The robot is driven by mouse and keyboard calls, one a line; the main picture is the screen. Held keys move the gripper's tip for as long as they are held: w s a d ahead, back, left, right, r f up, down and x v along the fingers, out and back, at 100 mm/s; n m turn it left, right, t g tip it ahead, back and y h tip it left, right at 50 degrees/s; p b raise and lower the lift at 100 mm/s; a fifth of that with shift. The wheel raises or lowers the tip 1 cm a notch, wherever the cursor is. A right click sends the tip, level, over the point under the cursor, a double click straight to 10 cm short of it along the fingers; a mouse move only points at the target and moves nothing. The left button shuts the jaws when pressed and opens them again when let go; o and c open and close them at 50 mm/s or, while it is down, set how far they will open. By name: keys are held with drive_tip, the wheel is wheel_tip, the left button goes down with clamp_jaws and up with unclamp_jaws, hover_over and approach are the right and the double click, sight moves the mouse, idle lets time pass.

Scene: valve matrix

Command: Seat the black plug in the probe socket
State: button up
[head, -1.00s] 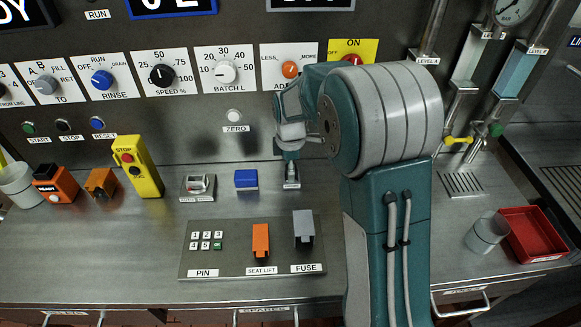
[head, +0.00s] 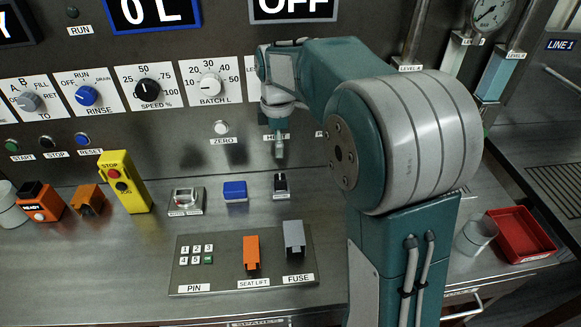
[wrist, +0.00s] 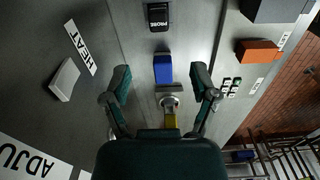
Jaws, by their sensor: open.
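The black plug (head: 280,183) stands at the labelled probe socket on the bench, right of the blue block. How deep the plug sits cannot be seen. My gripper (head: 279,153) is above the plug and apart from it. In the wrist view my gripper (wrist: 161,82) has its two fingers spread with nothing held between them.
A blue block (head: 235,190) and a small gauge box (head: 187,200) stand left of the socket, with a yellow stop box (head: 124,182) further left. The panel (head: 244,262) with orange and grey covers lies in front. A red tray (head: 521,236) is at right.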

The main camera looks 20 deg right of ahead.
drive_tip(key=s+r+m+t, duration=0.1)
drive_tip(key=s+r+m, duration=0.25)
drive_tip(key=s, duration=0.35)
drive_tip(key=s+r+m+t, duration=0.2)
drive_tip(key=s+r+m, duration=0.15)
drive_tip(key=s, duration=0.35)
drive_tip(key=s+f+m+t, duration=0.2)
drive_tip(key=s+f+m, duration=0.1)
drive_tip(key=s+m, duration=0.5)
drive_tip(key=s, duration=0.3)
drive_tip(key=shift+s, duration=0.3)
idle(0.6)
